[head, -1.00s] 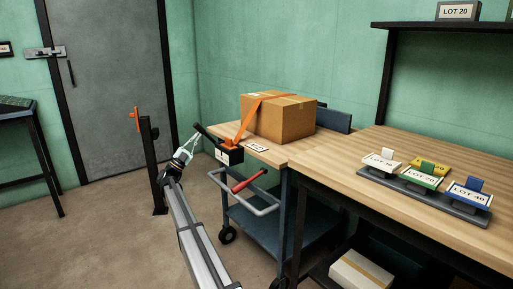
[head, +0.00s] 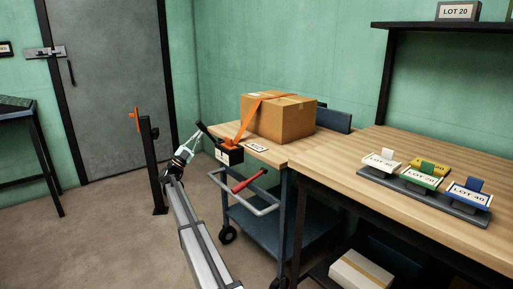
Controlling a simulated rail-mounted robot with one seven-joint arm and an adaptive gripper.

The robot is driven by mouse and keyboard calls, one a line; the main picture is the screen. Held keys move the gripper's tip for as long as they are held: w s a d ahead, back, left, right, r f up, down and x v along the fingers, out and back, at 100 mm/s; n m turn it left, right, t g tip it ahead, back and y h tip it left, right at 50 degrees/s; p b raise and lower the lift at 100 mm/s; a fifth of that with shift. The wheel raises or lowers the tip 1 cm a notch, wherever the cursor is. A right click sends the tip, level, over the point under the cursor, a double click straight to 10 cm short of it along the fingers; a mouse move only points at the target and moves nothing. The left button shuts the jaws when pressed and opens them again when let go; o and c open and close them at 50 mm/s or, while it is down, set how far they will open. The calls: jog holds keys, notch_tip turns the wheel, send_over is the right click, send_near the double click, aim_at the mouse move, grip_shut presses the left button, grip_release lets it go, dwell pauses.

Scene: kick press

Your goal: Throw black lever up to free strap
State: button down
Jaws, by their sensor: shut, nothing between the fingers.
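The black lever (head: 206,131) rises up and to the left from the black ratchet block (head: 229,154) at the left end of the cart top. An orange strap (head: 249,117) runs from the block up over a cardboard box (head: 285,119). My gripper (head: 196,137) is shut and empty, with its fingertips just left of the lever's upper end. Whether the fingertips touch the lever cannot be told at this size.
A red-gripped handle (head: 249,181) sticks out below the block on the blue cart (head: 262,215). A black post with an orange top (head: 147,160) stands left of my gripper. A wooden bench (head: 400,200) with lot tags fills the right. Floor is clear at left.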

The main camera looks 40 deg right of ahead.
jog(key=shift+d+r, duration=0.25)
dwell(0.3)
jog(key=shift+a+f, duration=0.1)
jog(key=b+v, duration=0.1)
jog(key=v, duration=0.3)
jog(key=shift+a+f+b, duration=0.3)
jog(key=shift+b, duration=0.05)
dwell(0.5)
jog(key=shift+w, duration=0.15)
